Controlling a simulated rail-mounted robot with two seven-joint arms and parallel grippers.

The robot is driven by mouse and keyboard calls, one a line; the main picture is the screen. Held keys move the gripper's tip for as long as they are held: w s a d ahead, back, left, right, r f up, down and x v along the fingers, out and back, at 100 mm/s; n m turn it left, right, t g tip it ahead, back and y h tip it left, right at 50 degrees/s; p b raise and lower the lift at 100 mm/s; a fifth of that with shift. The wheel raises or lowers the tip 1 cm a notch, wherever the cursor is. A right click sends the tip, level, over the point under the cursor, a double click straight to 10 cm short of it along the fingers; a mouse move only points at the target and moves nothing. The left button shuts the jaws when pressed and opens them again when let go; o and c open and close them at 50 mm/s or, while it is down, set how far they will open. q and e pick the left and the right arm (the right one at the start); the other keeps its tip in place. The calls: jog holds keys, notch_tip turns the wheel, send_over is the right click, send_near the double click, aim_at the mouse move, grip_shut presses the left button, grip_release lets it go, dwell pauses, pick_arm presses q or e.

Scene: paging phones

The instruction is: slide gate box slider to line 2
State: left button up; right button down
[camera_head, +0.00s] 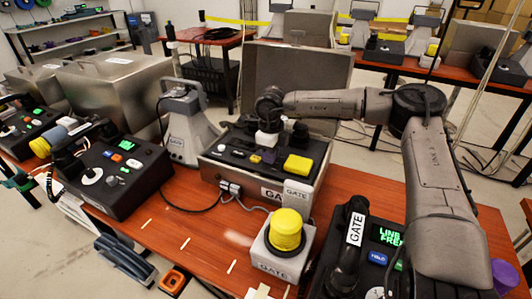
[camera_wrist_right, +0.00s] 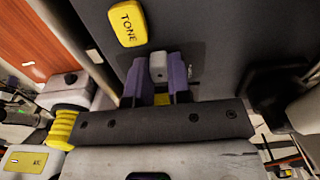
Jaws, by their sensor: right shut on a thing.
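The gate box (camera_head: 207,172) stands open in the middle of the table in the head view, with a dark panel and a "GATE" label on its front. My right gripper (camera_head: 268,155) reaches down onto this panel. In the right wrist view its purple fingers (camera_wrist_right: 160,80) are shut on the slider (camera_wrist_right: 158,66), a small light grey knob. A yellow "TONE" button (camera_wrist_right: 128,23) lies close to the fingers; it also shows in the head view (camera_head: 298,165). The fingers and arm partly hide the panel, and line marks cannot be read. My left gripper is not in view.
A yellow-domed beacon (camera_head: 287,230) stands in front of the box. At the front right is a gate phone with a handset (camera_head: 350,243) and a green "LINE FREE" display (camera_head: 386,236). The open lid (camera_head: 295,78) rises behind. Another phone (camera_head: 125,190) stands left.

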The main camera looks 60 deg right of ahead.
jog(key=shift+r, duration=0.1)
jog(key=c, duration=1)
grip_release()
jog(key=shift+c, duration=0.2)
notch_tip(320, 180, up, 14)
jog(key=p, duration=0.6)
jog(key=shift+f, duration=0.2)
